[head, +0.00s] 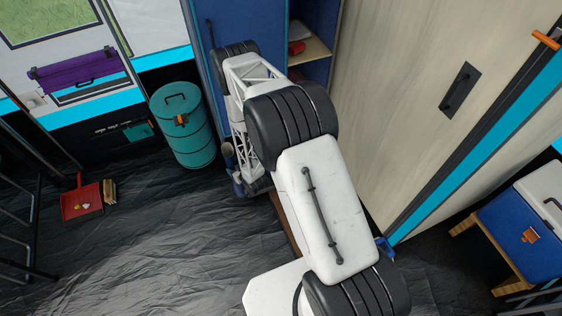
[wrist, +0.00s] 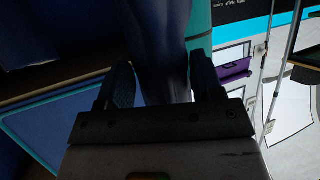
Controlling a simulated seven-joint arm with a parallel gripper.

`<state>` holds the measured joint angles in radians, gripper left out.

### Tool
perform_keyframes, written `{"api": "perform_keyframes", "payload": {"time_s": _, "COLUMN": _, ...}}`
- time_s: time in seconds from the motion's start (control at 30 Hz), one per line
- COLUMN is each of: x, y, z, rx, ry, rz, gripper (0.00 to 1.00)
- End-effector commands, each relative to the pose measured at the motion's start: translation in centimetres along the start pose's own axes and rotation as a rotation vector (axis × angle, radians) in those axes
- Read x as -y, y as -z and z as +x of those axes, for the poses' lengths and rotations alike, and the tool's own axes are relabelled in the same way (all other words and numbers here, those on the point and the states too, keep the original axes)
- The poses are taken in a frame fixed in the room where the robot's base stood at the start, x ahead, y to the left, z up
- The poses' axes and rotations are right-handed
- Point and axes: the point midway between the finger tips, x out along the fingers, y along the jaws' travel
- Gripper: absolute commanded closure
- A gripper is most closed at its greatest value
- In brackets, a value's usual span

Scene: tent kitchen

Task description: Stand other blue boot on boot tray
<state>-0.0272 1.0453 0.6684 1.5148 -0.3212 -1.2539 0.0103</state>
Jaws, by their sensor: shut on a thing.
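My gripper (wrist: 162,82) is shut on a dark blue boot (wrist: 160,35), whose smooth shaft runs up between the two fingers in the wrist view. In the head view my arm hides most of the gripper. A small dark blue part of the boot (head: 238,188) shows just left of the arm, near the front of the blue cabinet. I cannot tell from this whether its sole touches anything. The boot tray cannot be made out for certain; a brown wooden edge (head: 284,222) shows low beside my arm. The first boot cannot be identified.
A teal drum (head: 182,125) stands close left of the held boot. The blue cabinet (head: 207,60) with a wooden shelf (head: 312,50) is behind my arm. A red dustpan (head: 82,200) lies at left, and a blue cooler (head: 520,225) stands at right.

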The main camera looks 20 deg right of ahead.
Motion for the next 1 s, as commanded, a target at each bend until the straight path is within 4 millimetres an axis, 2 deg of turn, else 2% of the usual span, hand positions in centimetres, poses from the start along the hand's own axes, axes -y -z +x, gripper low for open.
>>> {"api": "perform_keyframes", "payload": {"time_s": 0.2, "x": -1.0, "y": 3.6, "z": -0.8, "rx": -0.005, "ry": -0.040, "rz": 0.013, "gripper": 0.92}}
{"api": "perform_keyframes", "payload": {"time_s": 1.0, "x": -4.1, "y": 15.1, "z": -5.5, "rx": -0.013, "ry": -0.185, "rz": 0.077, "gripper": 0.92}}
